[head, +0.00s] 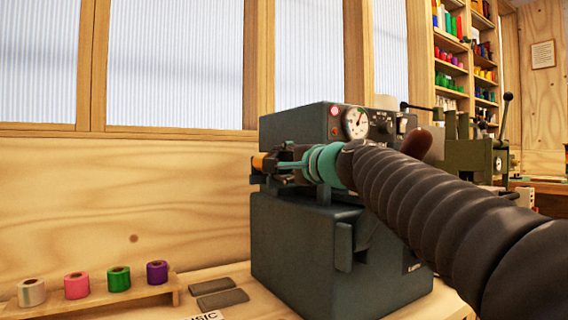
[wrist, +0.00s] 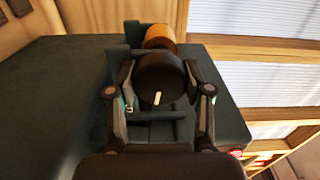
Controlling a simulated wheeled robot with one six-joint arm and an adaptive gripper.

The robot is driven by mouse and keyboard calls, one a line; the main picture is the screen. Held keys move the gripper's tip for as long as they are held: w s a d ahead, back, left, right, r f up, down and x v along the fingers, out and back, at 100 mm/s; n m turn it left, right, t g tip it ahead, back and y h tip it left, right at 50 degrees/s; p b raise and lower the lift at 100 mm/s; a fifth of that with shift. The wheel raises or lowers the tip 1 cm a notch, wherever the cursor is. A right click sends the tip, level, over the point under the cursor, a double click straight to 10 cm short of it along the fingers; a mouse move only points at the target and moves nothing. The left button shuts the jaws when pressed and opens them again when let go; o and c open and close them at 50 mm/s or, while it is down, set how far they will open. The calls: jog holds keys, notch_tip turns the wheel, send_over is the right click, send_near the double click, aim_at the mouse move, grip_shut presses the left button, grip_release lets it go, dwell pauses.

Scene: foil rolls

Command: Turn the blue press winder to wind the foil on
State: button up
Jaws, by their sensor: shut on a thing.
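The blue press (head: 305,245) is a dark blue-grey machine with a round dial (head: 356,123) on its upper part. It also fills the left of the wrist view (wrist: 60,90). Its winder (wrist: 150,72) is a round black knob with a short white mark on its face, pointing nearly straight up and down in the wrist view. An orange foil roll (wrist: 160,38) sits just behind the knob and also shows in the head view (head: 260,162). My gripper (wrist: 159,82) is shut on the winder, one finger on each side. In the head view my gripper (head: 278,167) hides most of the knob.
A wooden stand (head: 130,299) on the left holds several foil rolls: silver, pink (head: 77,286), green (head: 118,279) and purple. Two dark grey pads (head: 220,298) lie beside it. A green press (head: 466,155) stands behind on the right. Shelves (head: 450,70) are farther back.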

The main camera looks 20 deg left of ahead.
jog(key=shift+f, duration=0.1)
jog(key=o, duration=1.2)
jog(key=v, duration=1.2)
jog(key=shift+s, duration=0.1)
jog(key=shift+a, duration=0.1)
